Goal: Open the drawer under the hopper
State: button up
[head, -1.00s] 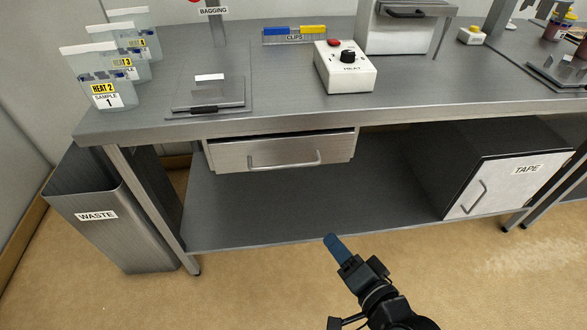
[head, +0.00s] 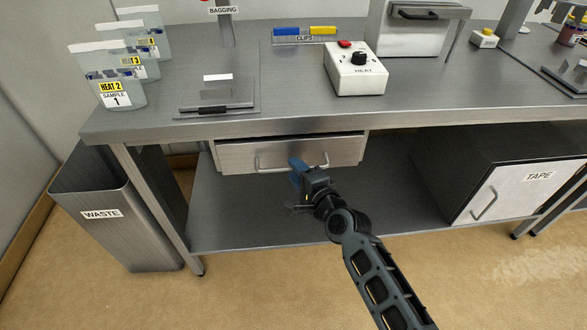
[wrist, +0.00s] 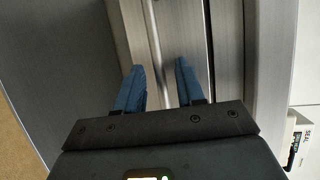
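A brushed-metal drawer (head: 240,155) with a bar handle (head: 268,169) hangs under the worktop. I see no thing labelled as a hopper. My gripper (head: 297,168) is in front of the drawer and hides the middle of the handle in the head view. In the wrist view my two blue fingers (wrist: 160,84) are apart, with empty space between their tips. The handle bar (wrist: 154,35) runs in front of that gap, close to the fingertips, with the drawer front (wrist: 185,35) behind it. I cannot tell whether the fingers touch the bar.
A waste bin (head: 112,230) stands left of the bench leg. A tape cabinet (head: 505,188) stands right on the lower shelf (head: 225,225). The worktop (head: 300,112) overhangs the drawer and carries sample bags (head: 120,85), a heat control box (head: 357,80) and a clips holder (head: 303,36).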

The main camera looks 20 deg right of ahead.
jog(key=shift+w+a+f, duration=0.1)
jog(key=shift+w+f, duration=0.1)
jog(key=shift+w, duration=0.75)
grip_shut()
